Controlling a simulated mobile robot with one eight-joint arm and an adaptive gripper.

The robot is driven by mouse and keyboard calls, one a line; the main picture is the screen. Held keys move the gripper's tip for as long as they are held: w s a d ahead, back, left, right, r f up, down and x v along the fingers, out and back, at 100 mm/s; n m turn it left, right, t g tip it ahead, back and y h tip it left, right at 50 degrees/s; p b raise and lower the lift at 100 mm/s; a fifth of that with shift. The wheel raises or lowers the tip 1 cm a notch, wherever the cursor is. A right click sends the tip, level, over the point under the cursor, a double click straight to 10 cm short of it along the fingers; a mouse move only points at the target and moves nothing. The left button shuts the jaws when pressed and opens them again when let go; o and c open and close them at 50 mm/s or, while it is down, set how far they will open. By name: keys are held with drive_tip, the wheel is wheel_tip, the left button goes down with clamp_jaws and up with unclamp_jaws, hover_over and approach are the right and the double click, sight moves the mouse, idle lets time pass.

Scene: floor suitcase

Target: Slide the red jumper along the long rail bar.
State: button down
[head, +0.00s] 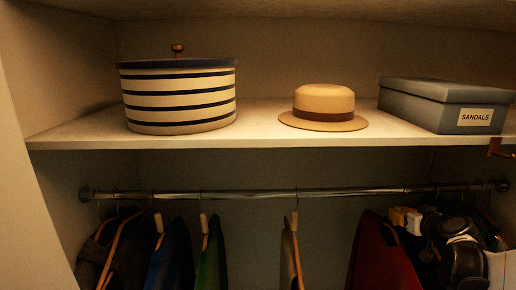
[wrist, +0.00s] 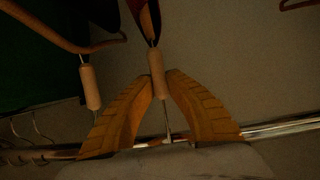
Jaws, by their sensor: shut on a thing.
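The red jumper (head: 380,255) hangs from the long rail bar (head: 330,192), right of the middle in the head view, partly covered by my arm. My gripper (head: 398,217) is at the top of the jumper, just below the bar. In the wrist view, my gripper (wrist: 158,76) has its ridged yellow-brown fingers on either side of a hanger's wooden neck (wrist: 156,72), shut on it. The hanger's metal hook runs down the picture to the bar (wrist: 280,127). The garment on this hanger is mostly out of the wrist view and dark.
A tan garment (head: 290,258), a green one (head: 212,255), a blue one (head: 170,258) and a dark brown one (head: 112,250) hang further left. The bar is clear between the tan garment and the jumper. A shelf (head: 260,127) above holds a striped box, hat and shoebox.

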idle(0.3)
drive_tip(key=shift+a, duration=1.15)
drive_tip(key=shift+d, duration=1.05)
drive_tip(key=shift+a, duration=0.1)
